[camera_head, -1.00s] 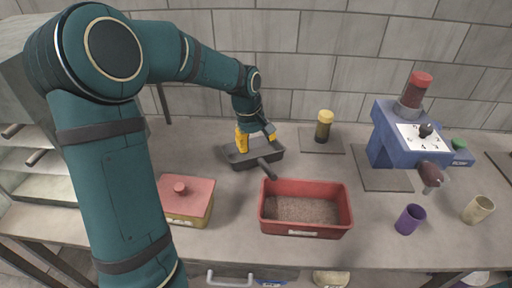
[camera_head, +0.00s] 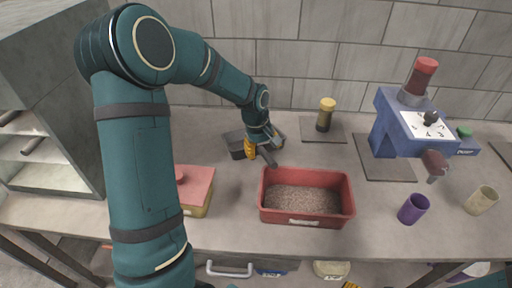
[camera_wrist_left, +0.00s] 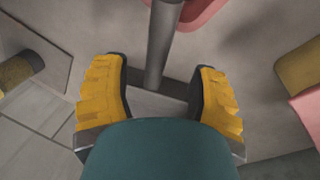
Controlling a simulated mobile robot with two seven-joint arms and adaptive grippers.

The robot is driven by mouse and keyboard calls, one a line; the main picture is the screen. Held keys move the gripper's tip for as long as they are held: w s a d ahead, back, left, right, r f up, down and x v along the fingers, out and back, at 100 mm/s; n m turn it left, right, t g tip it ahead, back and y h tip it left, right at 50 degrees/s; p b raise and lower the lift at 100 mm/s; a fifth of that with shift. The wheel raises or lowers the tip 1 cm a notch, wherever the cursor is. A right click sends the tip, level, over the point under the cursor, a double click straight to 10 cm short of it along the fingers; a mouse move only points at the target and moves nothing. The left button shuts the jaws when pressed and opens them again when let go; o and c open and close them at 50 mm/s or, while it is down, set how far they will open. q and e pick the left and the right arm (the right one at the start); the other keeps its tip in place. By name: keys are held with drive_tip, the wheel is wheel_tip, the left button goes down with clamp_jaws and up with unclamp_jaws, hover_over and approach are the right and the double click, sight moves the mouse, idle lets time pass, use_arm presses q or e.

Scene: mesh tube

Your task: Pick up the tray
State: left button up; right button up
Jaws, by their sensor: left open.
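The dark grey tray (camera_head: 234,146) lies on the table at the back, left of centre. Its cylindrical handle (camera_head: 268,156) points toward the red bin, and the gripper hides part of the tray. In the left wrist view the grey handle (camera_wrist_left: 160,50) runs down from the top edge to a dark bar between my fingertips. My left gripper (camera_head: 265,145) is over the tray near the base of the handle, with its yellow fingers (camera_wrist_left: 158,85) apart on either side. I cannot tell whether they touch it.
A red bin (camera_head: 280,214) of brown granules stands in front of the tray. A pink-lidded yellow box (camera_head: 196,187) is at the front left. A yellow-capped jar (camera_head: 325,114), a blue machine (camera_head: 388,135), a purple cup (camera_head: 413,208) and a beige cup (camera_head: 481,200) stand to the right.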

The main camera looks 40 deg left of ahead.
sight(266, 154)
use_arm(q)
drive_tip(key=f, duration=0.3)
drive_tip(key=w+f+b, duration=0.1)
drive_tip(key=shift+d+f, duration=0.15)
drive_tip(key=shift+d, duration=0.25)
clamp_jaws()
